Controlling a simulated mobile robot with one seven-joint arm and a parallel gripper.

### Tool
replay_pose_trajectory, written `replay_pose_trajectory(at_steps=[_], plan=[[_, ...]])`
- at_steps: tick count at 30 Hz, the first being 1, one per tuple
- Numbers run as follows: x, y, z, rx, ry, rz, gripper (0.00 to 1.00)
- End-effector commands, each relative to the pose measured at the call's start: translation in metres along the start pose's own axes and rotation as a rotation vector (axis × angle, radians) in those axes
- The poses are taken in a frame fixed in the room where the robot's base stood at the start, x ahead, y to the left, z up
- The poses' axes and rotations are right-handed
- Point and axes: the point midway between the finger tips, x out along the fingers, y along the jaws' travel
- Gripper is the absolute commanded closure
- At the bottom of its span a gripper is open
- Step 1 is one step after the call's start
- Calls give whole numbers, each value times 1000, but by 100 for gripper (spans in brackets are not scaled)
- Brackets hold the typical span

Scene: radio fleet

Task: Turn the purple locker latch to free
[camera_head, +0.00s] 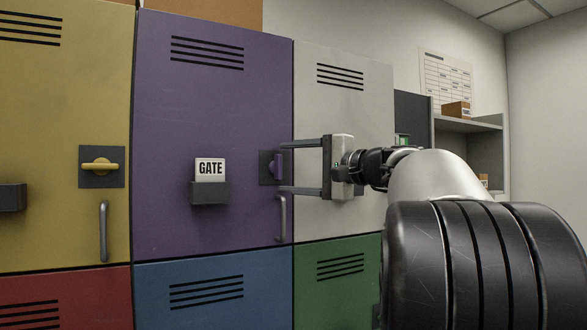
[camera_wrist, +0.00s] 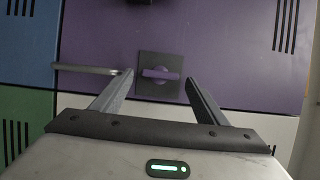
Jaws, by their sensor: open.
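The purple locker door (camera_head: 180,110) has a dark latch plate (camera_head: 265,168) near its right edge, with a purple latch bar (camera_head: 279,164) on it. The bar stands upright, parallel to the door handle. In the wrist view the same latch bar (camera_wrist: 160,74) lies across the picture on its square plate. My gripper (camera_head: 287,165) is open and empty, reaching in from the right. One finger is above the bar and the other below it. In the wrist view the fingertips (camera_wrist: 160,78) flank the bar with gaps on both sides. I cannot tell the remaining depth to the door.
A purple door handle (camera_head: 282,218) sits just below the latch, near my lower finger. A GATE card (camera_head: 210,170) stands in a dark holder on the door. The yellow locker's latch (camera_head: 100,166) is horizontal. A white locker (camera_head: 340,100) is behind my gripper.

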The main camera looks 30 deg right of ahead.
Motion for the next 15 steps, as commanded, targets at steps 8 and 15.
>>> replay_pose_trajectory(at_steps=[8, 15], plan=[[-26, 1, -1, -2, 3, 0, 33], [-85, 1, -1, 0, 5, 0, 33]])
